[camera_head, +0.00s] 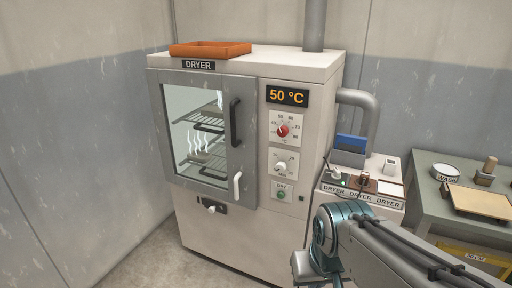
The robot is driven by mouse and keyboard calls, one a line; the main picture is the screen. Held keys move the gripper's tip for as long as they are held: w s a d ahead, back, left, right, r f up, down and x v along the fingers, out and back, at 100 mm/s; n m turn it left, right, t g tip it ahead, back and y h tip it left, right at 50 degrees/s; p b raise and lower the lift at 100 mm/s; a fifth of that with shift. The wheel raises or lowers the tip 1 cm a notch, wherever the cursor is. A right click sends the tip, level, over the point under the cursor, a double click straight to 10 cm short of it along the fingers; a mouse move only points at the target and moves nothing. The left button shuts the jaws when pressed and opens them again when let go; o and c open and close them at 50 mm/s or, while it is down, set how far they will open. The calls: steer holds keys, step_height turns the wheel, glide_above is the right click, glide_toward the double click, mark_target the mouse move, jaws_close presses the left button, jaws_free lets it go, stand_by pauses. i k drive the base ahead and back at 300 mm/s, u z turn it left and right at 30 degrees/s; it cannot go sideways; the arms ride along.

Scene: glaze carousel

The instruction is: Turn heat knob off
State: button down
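The dryer (223,230) is a tall cream cabinet with a glass door. A red knob (283,131) sits on a white dial plate with temperature numbers, under a display (287,95) that reads 50 °C. It looks like the heat knob; its pointer is too small to read. A white knob (280,168) is on a second plate below it. A green button (281,195) is on the plate under that. My arm (350,245) comes in at the bottom right, in front of the dryer's right lower side. My gripper is not in view.
The door's dark handle (234,122) and white latch lever (237,185) stick out left of the panel. Wavy white steam marks show inside the door. A small stand (385,200) labelled DRYER and a green table (425,195) are to the right. An orange tray (210,49) lies on top.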

mark_target(283, 130)
steer(key=k, duration=0.55)
steer(key=u, duration=0.55)
steer(key=i, duration=1.3)
steer(key=u, duration=0.1)
